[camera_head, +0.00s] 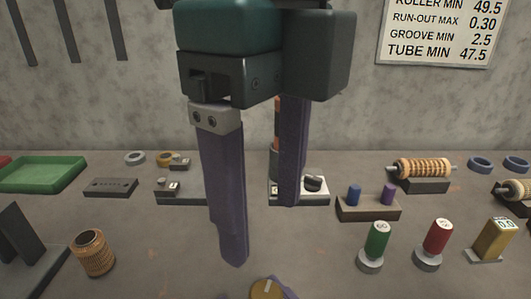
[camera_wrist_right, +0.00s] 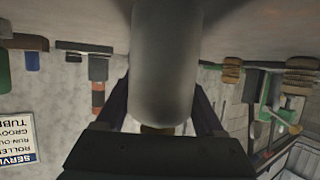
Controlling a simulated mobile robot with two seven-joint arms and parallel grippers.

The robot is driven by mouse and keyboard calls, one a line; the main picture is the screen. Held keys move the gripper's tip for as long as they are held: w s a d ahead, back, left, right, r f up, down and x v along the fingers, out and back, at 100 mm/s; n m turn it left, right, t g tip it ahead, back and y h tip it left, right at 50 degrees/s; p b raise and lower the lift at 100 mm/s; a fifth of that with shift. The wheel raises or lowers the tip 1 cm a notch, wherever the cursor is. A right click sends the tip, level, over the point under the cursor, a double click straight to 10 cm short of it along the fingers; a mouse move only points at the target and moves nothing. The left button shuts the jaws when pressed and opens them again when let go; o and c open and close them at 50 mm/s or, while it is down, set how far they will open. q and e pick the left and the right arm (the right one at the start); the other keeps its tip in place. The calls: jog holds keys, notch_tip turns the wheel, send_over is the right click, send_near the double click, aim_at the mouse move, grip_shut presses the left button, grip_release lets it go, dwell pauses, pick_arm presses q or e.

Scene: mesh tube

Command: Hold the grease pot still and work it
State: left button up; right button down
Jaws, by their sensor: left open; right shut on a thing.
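The grease pot (camera_wrist_right: 165,60) appears to be the smooth grey cylinder between the fingers of my right gripper (camera_wrist_right: 160,95) in the right wrist view. A brass part (camera_wrist_right: 157,130) shows at its end close to the gripper body. In the head view a round brass top (camera_head: 266,289) shows at the bottom edge, with purple fingertip parts beside it; the rest is cut off. My left gripper (camera_head: 262,232) hangs fingers down in the head view, open and empty, its tips above and behind the brass top.
A block with blue and purple pegs (camera_head: 368,210), green (camera_head: 376,243) and red (camera_head: 436,238) cylinders and a gold block (camera_head: 492,240) stand right.

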aim_at(266, 294)
pick_arm(q)
jog(key=shift+r, duration=0.5)
jog(key=shift+s+d+f, duration=0.1)
jog(key=shift+f, duration=0.1)
jog(key=shift+n, duration=0.3)
notch_tip(266, 294, down, 12)
jog(key=shift+c, duration=0.3)
grip_shut()
dwell(0.4)
